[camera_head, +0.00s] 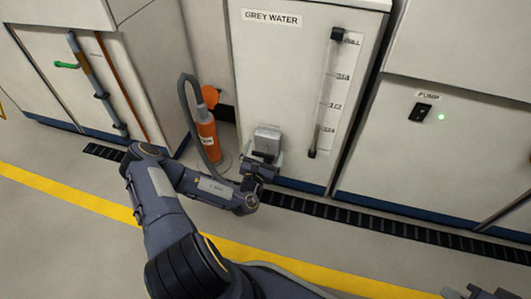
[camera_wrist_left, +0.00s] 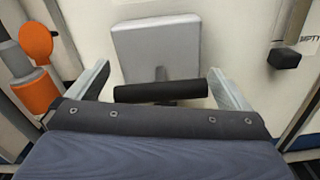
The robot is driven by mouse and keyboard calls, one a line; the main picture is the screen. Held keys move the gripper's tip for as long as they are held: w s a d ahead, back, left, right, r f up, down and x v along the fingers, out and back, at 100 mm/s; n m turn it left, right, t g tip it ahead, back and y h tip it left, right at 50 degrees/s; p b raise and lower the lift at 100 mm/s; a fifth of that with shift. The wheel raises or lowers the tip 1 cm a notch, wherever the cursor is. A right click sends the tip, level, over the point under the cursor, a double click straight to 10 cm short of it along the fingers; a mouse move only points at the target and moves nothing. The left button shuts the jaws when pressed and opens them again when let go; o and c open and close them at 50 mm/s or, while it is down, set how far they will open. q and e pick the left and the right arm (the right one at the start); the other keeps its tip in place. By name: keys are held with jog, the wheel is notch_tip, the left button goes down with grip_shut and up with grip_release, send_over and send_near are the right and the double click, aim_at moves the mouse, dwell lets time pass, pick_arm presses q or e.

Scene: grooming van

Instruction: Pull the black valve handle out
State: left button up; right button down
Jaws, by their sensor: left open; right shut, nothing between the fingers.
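The black valve handle (camera_wrist_left: 160,91) is a horizontal dark bar in the left wrist view. It stands on a stem in front of a square grey plate (camera_wrist_left: 160,50). This plate shows in the head view as a grey block (camera_head: 267,138) low on the grey water tank (camera_head: 285,75). My left gripper (camera_head: 264,160) is at the handle. In the left wrist view its two light fingers are open, one on each side of the bar, with gaps at both ends. In the head view the handle is mostly hidden by the gripper. My right gripper (camera_head: 480,293) is partly cut off at the bottom right, away from the tank.
An orange cylinder (camera_head: 207,138) with a grey hose (camera_head: 187,105) stands left of my left gripper. A level gauge (camera_head: 325,95) runs down the tank on the right. A pump switch panel (camera_head: 420,112) is farther right. The floor (camera_head: 330,235) in front is clear.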

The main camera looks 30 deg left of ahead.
pick_arm(q)
jog(key=shift+w+a, duration=0.1)
jog(key=shift+w, duration=0.45)
jog(key=shift+c, duration=0.3)
